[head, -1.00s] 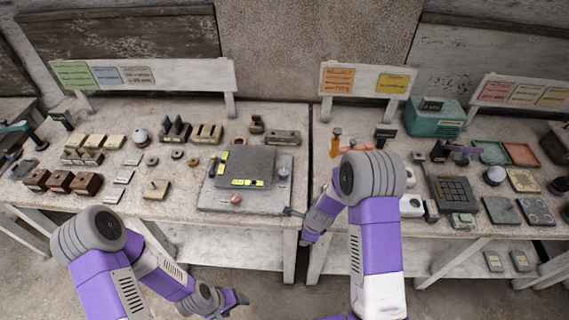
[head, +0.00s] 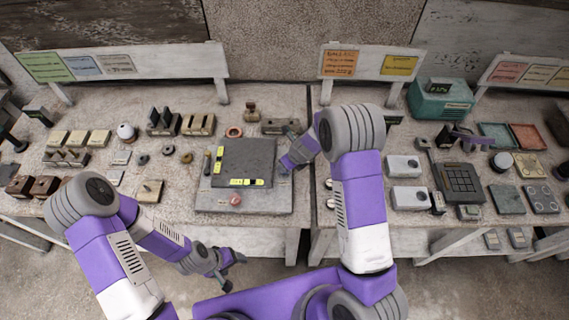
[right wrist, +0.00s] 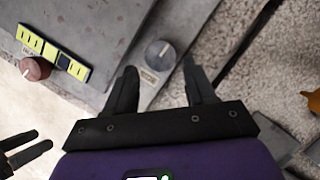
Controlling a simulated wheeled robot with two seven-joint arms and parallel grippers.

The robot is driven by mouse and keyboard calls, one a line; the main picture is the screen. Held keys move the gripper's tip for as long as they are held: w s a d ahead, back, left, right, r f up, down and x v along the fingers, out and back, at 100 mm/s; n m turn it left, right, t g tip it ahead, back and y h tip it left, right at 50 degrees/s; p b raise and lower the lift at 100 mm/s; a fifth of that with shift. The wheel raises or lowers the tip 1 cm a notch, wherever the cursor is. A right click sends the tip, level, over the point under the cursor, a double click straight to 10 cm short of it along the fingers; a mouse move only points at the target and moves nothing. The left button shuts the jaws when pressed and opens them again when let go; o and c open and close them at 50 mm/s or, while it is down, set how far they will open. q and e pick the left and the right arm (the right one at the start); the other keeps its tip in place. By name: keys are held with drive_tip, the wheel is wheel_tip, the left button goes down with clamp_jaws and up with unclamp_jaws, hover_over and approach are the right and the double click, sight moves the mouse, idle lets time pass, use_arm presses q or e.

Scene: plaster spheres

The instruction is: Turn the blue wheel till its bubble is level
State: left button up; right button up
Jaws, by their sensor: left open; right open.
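A grey board (head: 270,202) on the left table carries a raised dark plate (head: 245,158). Yellow-green level vials (head: 240,182) lie along the plate's front, and another (head: 219,153) is at its left; their bubbles are too small to read. In the right wrist view a grey-blue wheel (right wrist: 160,55) sits just beyond and between my open fingers, apparently untouched. A reddish wheel (head: 235,200) is at the board's front. My right gripper (head: 289,160) is over the board's right side, largely covering the blue wheel in the head view. My left gripper (head: 236,260) is open and empty before the table.
Wooden blocks (head: 84,140) and small rings fill the left of this table. A gap separates the tables. An orange thing (right wrist: 312,100) shows right of my right gripper.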

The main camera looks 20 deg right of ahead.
drive_tip(key=x, duration=0.4)
drive_tip(key=shift+w+f, duration=0.1)
drive_tip(key=shift+f, duration=0.05)
drive_tip(key=c, duration=0.8)
drive_tip(key=shift+n, duration=0.4)
